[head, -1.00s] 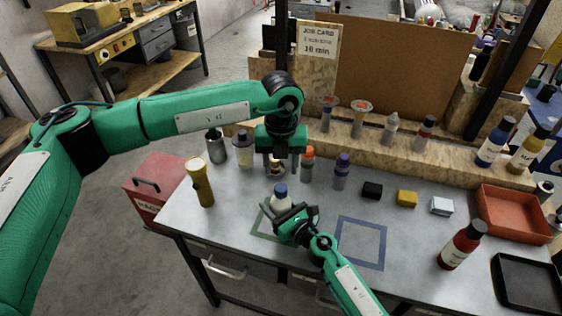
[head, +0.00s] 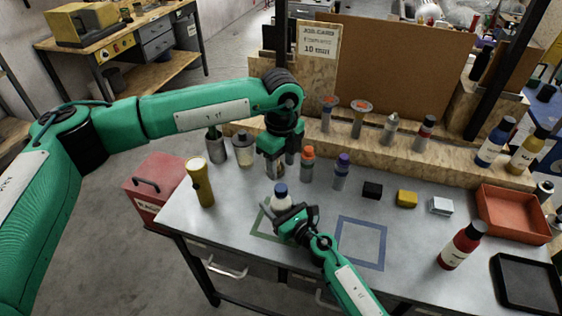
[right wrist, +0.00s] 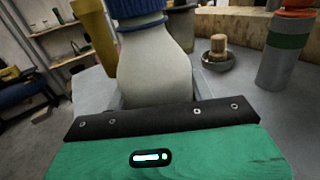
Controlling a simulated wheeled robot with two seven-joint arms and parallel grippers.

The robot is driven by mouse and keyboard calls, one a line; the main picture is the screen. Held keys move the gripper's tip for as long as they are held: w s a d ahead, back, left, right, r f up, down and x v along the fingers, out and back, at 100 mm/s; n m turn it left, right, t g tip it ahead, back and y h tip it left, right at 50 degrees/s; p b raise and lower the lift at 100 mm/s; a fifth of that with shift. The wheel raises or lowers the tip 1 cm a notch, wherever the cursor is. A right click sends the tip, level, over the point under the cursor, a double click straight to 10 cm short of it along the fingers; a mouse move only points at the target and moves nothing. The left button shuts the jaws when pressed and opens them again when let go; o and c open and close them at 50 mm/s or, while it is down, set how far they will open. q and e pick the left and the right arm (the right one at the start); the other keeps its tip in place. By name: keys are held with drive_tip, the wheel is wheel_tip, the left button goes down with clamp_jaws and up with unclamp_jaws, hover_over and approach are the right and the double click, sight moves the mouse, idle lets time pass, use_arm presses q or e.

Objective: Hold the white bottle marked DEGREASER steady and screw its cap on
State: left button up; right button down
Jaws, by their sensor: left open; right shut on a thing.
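The white bottle (head: 281,203) stands upright at the green square outline on the bench, with a blue cap (head: 281,188) on its top. Its body (right wrist: 155,70) and the lower part of the ribbed blue cap (right wrist: 140,20) fill the middle of the right wrist view; no lettering is readable. My right gripper (head: 284,213) is shut on the bottle's body from the front. My left gripper (head: 278,164) is open and empty, pointing down above and behind the bottle, apart from the cap. Whether the cap is fully seated cannot be told.
Orange-capped (head: 307,164) and purple-capped (head: 341,171) bottles stand behind to the right. A small dish with a wooden piece (right wrist: 218,52) sits behind. The blue square outline (head: 378,264) is empty.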

sight(281, 187)
use_arm(q)
drive_tip(key=shift+f, duration=4.05)
